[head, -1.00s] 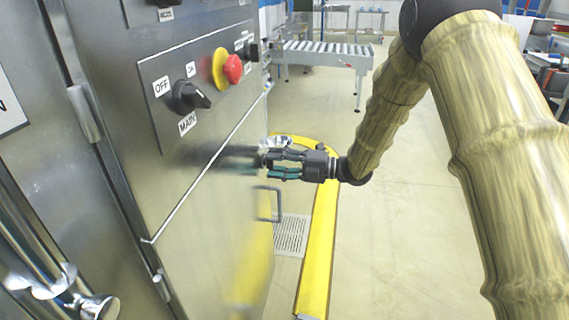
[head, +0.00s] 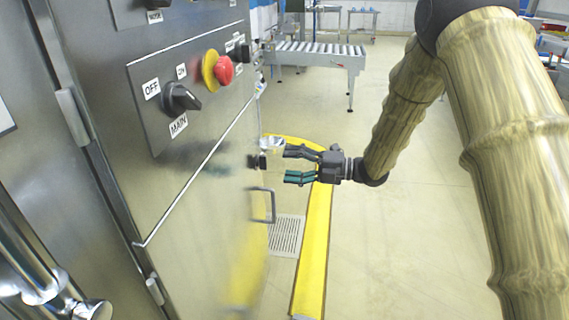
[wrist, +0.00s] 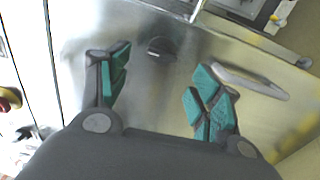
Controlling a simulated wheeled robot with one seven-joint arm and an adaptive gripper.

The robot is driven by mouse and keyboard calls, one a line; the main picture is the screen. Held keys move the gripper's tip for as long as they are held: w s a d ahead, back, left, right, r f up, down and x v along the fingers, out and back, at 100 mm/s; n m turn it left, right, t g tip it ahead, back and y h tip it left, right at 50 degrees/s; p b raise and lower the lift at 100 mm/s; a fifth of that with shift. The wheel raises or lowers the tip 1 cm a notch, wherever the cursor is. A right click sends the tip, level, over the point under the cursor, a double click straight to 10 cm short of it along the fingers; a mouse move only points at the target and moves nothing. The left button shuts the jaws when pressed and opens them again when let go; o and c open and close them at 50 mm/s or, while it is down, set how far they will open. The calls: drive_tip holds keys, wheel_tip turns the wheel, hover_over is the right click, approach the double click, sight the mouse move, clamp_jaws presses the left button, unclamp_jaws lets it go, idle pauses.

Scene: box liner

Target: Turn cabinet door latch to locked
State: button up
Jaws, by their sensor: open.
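The cabinet door latch is a small dark knob (head: 257,161) on the steel cabinet door (head: 205,225), left of my fingertips in the head view. In the wrist view the latch (wrist: 159,46) shows ahead, between and beyond the two fingers. My gripper (head: 288,165) is open and empty, with teal pads facing the door. Its fingers also show in the wrist view (wrist: 160,78). A gap separates the fingertips from the latch. The latch is too small and dark to read its turn position well.
A door handle (head: 272,206) sticks out below the latch; it also shows right of the fingers in the wrist view (wrist: 250,81). Above is a panel with a MAIN switch (head: 180,98) and a red emergency button (head: 224,70). Open floor lies right of the yellow strip (head: 318,250).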

drive_tip(key=shift+s+d, duration=0.2)
drive_tip(key=shift+d, duration=0.75)
drive_tip(key=shift+s+d, duration=0.15)
drive_tip(key=shift+d, duration=0.85)
drive_tip(key=shift+s+d, duration=0.2)
drive_tip(key=shift+d, duration=0.75)
